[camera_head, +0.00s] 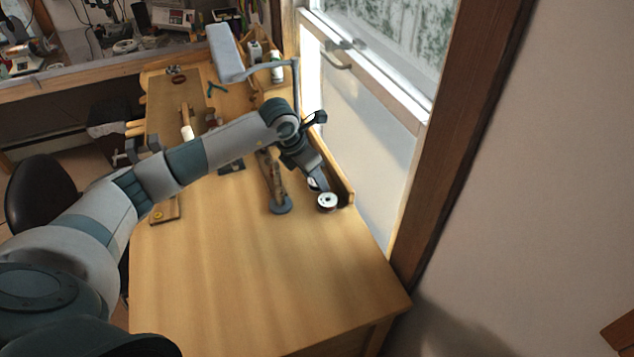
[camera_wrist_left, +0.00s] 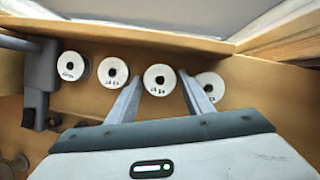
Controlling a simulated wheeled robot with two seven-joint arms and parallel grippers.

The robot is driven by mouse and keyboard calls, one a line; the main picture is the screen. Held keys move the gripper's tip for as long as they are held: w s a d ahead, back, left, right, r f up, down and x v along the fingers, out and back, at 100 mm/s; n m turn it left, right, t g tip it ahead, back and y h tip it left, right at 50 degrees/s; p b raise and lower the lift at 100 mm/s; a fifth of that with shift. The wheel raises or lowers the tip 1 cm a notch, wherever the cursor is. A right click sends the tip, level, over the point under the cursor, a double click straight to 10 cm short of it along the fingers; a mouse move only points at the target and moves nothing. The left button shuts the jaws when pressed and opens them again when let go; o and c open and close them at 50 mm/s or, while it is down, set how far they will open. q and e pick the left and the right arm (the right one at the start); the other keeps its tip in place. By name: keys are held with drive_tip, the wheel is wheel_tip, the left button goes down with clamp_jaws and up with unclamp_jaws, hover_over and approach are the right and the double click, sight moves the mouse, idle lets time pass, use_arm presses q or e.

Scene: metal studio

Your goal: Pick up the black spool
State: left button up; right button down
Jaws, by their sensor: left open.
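Several spools with white top flanges and dark centre holes stand in a row by the window. In the left wrist view they are a leftmost spool (camera_wrist_left: 72,66), a second spool (camera_wrist_left: 113,72), a third spool (camera_wrist_left: 159,80) and a rightmost spool (camera_wrist_left: 209,88). Their winding colours are hidden from above there. In the head view the nearest spool (camera_head: 327,202) has a dark side under its white top. My left gripper (camera_wrist_left: 160,76) is open, its fingers on either side of the third spool in the picture; contact cannot be told. The right finger partly covers the rightmost spool.
The wooden workbench (camera_head: 240,290) is clear in front. A low wooden rim (camera_head: 338,170) runs beside the spools at the window. A tool with a dark round end (camera_head: 281,205) lies left of the nearest spool. A lamp (camera_head: 228,55) stands at the back.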

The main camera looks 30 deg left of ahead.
use_arm(q)
drive_tip(key=c, duration=0.8)
drive_tip(key=shift+c, duration=0.2)
drive_tip(key=shift+r+b, duration=0.4)
drive_tip(key=shift+r, duration=0.05)
wheel_tip(320, 180, up, 3)
drive_tip(key=shift+r+b, duration=0.1)
drive_tip(key=shift+b, duration=1)
drive_tip(key=s+d+r+b, duration=0.4)
drive_tip(key=s+r, duration=0.3)
drive_tip(key=s, duration=0.3)
drive_tip(key=shift+s+d, duration=0.2)
drive_tip(key=shift+d, duration=0.5)
